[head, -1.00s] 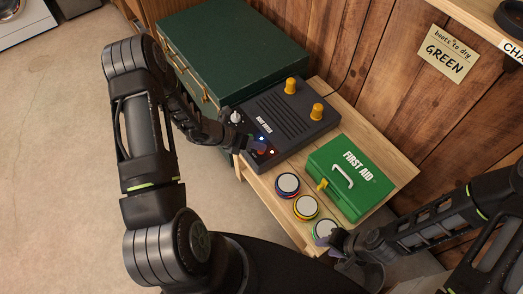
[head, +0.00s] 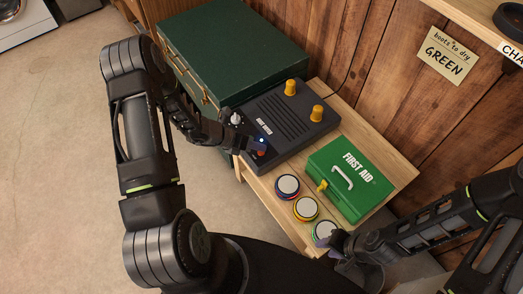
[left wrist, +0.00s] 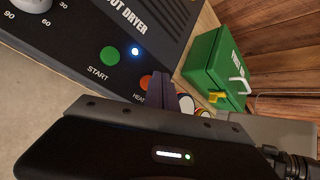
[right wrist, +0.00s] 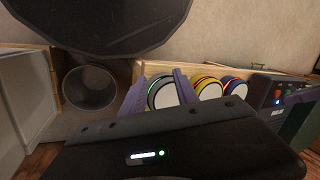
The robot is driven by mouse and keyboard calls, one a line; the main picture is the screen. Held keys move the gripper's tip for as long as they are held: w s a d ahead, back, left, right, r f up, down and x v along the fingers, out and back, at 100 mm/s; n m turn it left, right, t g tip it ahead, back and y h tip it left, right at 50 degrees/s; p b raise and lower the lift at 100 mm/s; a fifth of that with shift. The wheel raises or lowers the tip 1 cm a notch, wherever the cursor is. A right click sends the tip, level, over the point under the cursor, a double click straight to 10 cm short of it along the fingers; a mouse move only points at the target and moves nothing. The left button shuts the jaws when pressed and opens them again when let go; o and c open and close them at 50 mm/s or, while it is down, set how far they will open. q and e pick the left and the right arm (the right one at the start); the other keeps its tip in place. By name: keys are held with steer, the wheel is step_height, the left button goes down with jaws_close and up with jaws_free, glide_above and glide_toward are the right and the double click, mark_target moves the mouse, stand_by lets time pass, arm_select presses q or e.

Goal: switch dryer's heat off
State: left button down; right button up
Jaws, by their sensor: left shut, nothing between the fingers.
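The boot dryer (head: 290,118) is a dark grey unit on the wooden bench. In the left wrist view its panel shows a green START button (left wrist: 110,56), a lit blue lamp (left wrist: 135,50) and an orange-red HEAT button (left wrist: 146,82). My left gripper (head: 260,147) is shut and empty, its fingertips (left wrist: 172,92) at the HEAT button and partly covering it and its label. I cannot tell whether they touch or press it. The red lamp is not visible now.
Blue (head: 287,186) and yellow (head: 305,208) ringed pucks stand in a row with the green-ringed one. A green first aid box (head: 350,180) sits right of the dryer. A dark green case (head: 235,50) stands behind it. A wooden wall borders the bench.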

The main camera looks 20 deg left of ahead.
mark_target(258, 153)
arm_select(q)
steer(key=shift+r, duration=0.1)
step_height(258, 153, up, 6)
steer(key=p, duration=0.4)
stand_by(0.4)
stand_by(2.1)
